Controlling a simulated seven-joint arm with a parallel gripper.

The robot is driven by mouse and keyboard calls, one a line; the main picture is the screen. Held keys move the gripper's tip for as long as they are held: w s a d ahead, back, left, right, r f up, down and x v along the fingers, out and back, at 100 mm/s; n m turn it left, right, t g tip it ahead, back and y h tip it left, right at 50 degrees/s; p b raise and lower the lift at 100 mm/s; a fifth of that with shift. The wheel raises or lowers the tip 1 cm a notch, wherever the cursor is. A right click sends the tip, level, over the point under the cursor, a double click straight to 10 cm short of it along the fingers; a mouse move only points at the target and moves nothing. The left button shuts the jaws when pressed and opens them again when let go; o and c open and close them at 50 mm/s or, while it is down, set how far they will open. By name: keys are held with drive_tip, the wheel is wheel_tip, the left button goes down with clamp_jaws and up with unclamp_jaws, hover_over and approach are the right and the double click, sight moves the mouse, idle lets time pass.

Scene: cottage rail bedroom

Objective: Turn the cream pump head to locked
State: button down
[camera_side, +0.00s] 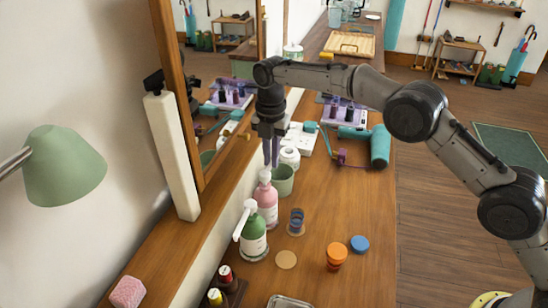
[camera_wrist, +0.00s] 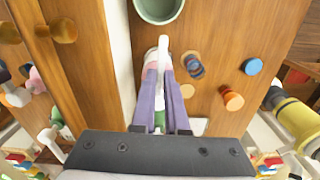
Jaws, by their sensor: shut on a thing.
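The pink bottle (camera_side: 267,203) stands upright on the wooden counter with a cream-white pump head (camera_side: 265,176) on top. My gripper (camera_side: 271,163) points straight down over this bottle, its purple fingers shut on the pump head. In the wrist view, the pump head's pale nozzle (camera_wrist: 162,46) runs between the two fingers and points toward the green cup. The fingers hide part of the bottle. A green bottle (camera_side: 254,238) with a white pump head stands just in front, apart from my gripper.
A green cup (camera_side: 283,180) stands close behind the pink bottle. Blue stacked rings (camera_side: 296,218), an orange jar (camera_side: 336,255) and a blue lid (camera_side: 359,243) lie to the right. A mirror frame and ledge bound the left side. Small bottles stand at the front left.

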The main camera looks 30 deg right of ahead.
drive_tip(key=shift+w+a+n, duration=0.15)
drive_tip(key=shift+n, duration=0.45)
drive_tip(key=c, duration=0.9)
unclamp_jaws()
wheel_tip(320, 180, up, 8)
drive_tip(key=shift+f, duration=0.25)
